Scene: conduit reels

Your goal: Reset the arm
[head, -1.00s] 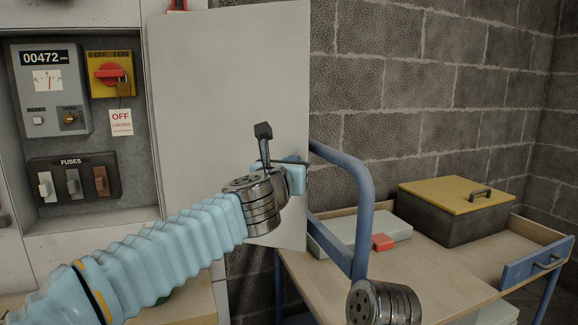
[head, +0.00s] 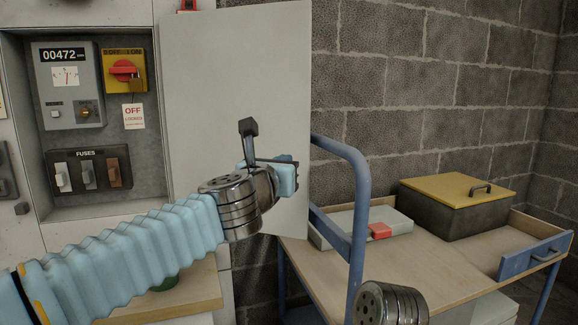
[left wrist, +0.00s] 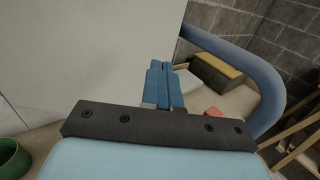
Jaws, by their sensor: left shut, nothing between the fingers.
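My left arm comes in from the left in the head view, in a pale blue ribbed sleeve. My left gripper (head: 286,176) is at the edge of the open grey cabinet door (head: 235,100), partly hidden by its own wrist. In the left wrist view the two blue fingers of my left gripper (left wrist: 158,85) are together with nothing between them. The door (left wrist: 90,60) fills the left of that view; I cannot tell if the fingers touch it. A metal end of my right arm shows at the bottom of the head view, but its gripper is out of sight.
The open cabinet holds a meter (head: 67,85), a red switch with padlock (head: 125,72) and fuses (head: 88,174). A blue-railed trolley (head: 358,210) stands right of the door, carrying a yellow-lidded box (head: 455,207) and a grey case (head: 350,228). A green pot (left wrist: 10,158) sits lower left.

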